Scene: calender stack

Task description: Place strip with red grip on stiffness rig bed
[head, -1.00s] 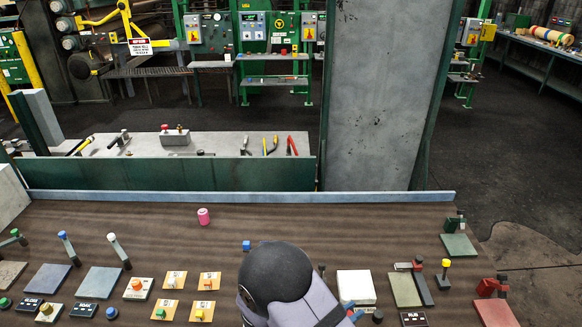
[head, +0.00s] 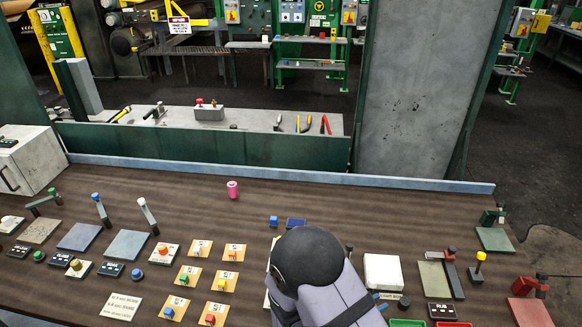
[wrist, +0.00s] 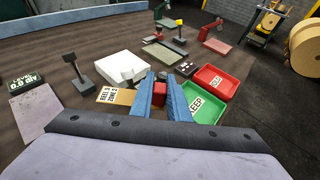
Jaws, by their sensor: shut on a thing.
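In the wrist view my gripper (wrist: 159,92) has its two blue fingers shut on a small red grip (wrist: 159,94). A tan card with a white label (wrist: 118,95) shows just left of the fingers; I cannot tell whether it is the held strip. In the head view my wrist hides most of the gripper and what it holds. Another tan strip with a red grip (head: 210,319) lies on the bench at lower left. Several rigs with flat beds stand around; no readable label shows which is the stiffness rig.
A white block (head: 383,272) stands right of my wrist. Green KEEP tray (wrist: 203,108) and red tray (wrist: 215,82) lie beyond the fingers. Rigs with beds stand right (head: 437,280) and left (head: 125,244). A pink cylinder (head: 232,189) stands on clear bench towards the back.

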